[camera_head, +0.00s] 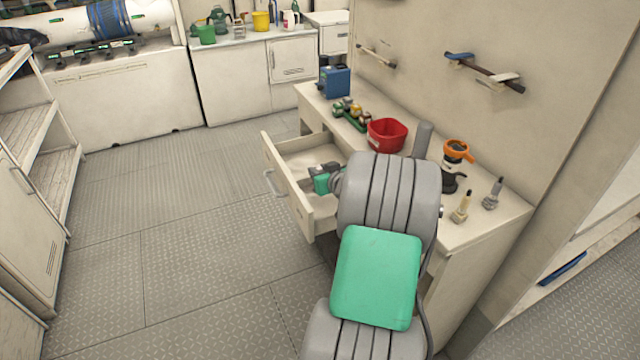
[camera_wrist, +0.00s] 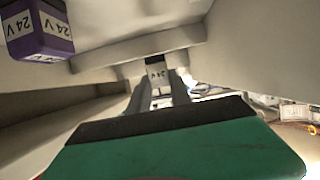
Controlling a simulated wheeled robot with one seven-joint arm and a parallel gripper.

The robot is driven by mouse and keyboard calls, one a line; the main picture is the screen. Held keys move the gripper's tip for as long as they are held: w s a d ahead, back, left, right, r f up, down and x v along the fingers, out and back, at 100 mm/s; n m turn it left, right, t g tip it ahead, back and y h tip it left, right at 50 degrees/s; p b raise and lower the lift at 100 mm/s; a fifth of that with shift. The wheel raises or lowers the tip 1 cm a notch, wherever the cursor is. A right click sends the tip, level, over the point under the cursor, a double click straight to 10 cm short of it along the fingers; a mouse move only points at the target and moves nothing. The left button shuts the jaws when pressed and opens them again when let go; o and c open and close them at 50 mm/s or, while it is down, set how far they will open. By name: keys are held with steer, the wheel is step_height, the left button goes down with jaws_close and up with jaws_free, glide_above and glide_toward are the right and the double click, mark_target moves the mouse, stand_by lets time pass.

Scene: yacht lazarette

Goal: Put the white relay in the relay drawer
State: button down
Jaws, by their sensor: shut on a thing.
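The drawer (camera_head: 284,184) under the bench is pulled open, with its handle toward the aisle. My gripper (camera_head: 318,171) reaches down into the drawer space from the right. In the wrist view, my gripper (camera_wrist: 157,86) is shut on a small pale block marked 24, the white relay (camera_wrist: 156,72), with a dark part at one end. The wrist view looks upside down, with pale drawer surfaces around the relay. Whether the relay touches the drawer floor cannot be told. The relay is not discernible in the head view, where my gripper and arm cover part of the drawer.
A purple 24 V relay (camera_wrist: 38,32) stands close by in the wrist view. On the bench (camera_head: 490,228) are a red bin (camera_head: 387,134), a blue box (camera_head: 334,81), an orange-topped item (camera_head: 457,150) and small bottles. The floor left of the drawer is clear.

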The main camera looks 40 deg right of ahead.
steer(key=f, duration=0.4)
steer(key=shift+s+a, duration=0.35)
steer(key=shift+s, duration=0.05)
steer(key=shift+f, duration=0.25)
steer(key=c, duration=1.2)
jaws_free()
steer(key=shift+r, duration=0.15)
steer(key=shift+s+r, duration=0.15)
steer(key=shift+s, duration=0.05)
steer(key=v, duration=1.1)
steer(key=shift+s+r, duration=0.1)
steer(key=shift+s, duration=0.1)
